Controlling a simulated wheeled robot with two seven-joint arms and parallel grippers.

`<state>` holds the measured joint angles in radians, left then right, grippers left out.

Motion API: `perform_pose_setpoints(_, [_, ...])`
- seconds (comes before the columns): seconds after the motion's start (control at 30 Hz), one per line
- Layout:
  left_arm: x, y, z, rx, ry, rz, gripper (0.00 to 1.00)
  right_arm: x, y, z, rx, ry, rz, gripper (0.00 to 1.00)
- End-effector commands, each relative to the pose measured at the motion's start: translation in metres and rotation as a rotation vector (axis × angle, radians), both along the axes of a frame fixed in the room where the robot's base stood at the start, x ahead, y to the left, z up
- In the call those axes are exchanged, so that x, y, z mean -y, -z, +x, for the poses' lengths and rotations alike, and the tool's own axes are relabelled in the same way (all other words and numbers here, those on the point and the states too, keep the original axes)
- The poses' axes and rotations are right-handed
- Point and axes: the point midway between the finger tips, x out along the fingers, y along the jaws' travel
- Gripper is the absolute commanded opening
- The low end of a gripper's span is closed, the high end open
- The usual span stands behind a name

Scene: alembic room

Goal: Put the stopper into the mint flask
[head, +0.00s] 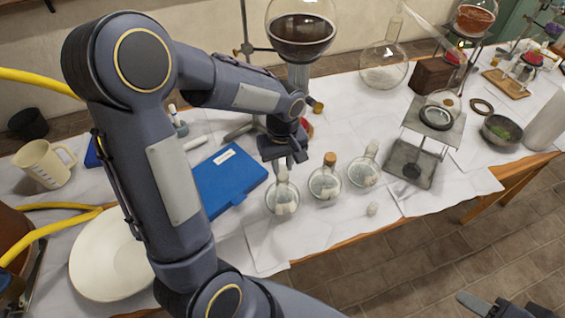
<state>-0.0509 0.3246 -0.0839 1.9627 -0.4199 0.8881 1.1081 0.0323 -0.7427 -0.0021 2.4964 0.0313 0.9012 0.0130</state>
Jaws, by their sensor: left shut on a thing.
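Three small round clear flasks stand in a row on the white-covered table. The left flask (282,199) is right under my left gripper (287,161), which points down and is shut at its neck. What it grips, seemingly the stopper, is mostly hidden by the fingers; I cannot tell whether it sits in the neck. The right flask (363,172) shows no cork. Mint colour cannot be told on any flask. My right gripper (478,304) shows only partly at the bottom right, away from the table.
A blue case (228,183) lies left of the flasks. A metal stand (414,160) is to the right, a large dark-filled glass vessel (300,30) behind. A white plate (105,262) and jug (42,165) are at left.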

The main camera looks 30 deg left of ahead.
Motion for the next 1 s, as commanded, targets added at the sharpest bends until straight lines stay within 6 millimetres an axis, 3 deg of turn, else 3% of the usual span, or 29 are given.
perform_pose_setpoints(0.7, [0.0, 0.0038, 0.0, 0.0, 0.0, 0.0, 0.04, 0.0, 0.0045, 0.0, 0.0, 0.0, 0.0, 0.48])
perform_pose_setpoints(0.73, [0.0, 0.0038, 0.0, 0.0, 0.0, 0.0, 0.25, 0.0, 0.0045, 0.0, 0.0, 0.0, 0.0, 0.48])
perform_pose_setpoints(0.9, [0.0, 0.0038, 0.0, 0.0, 0.0, 0.0, 0.47, 0.0, 0.0045, 0.0, 0.0, 0.0, 0.0, 0.48])
perform_pose_setpoints(1.0, [0.0, 0.0039, 0.0, 0.0, 0.0, 0.0, 0.48, 0.0, 0.0045, 0.0, 0.0, 0.0, 0.0, 0.48])
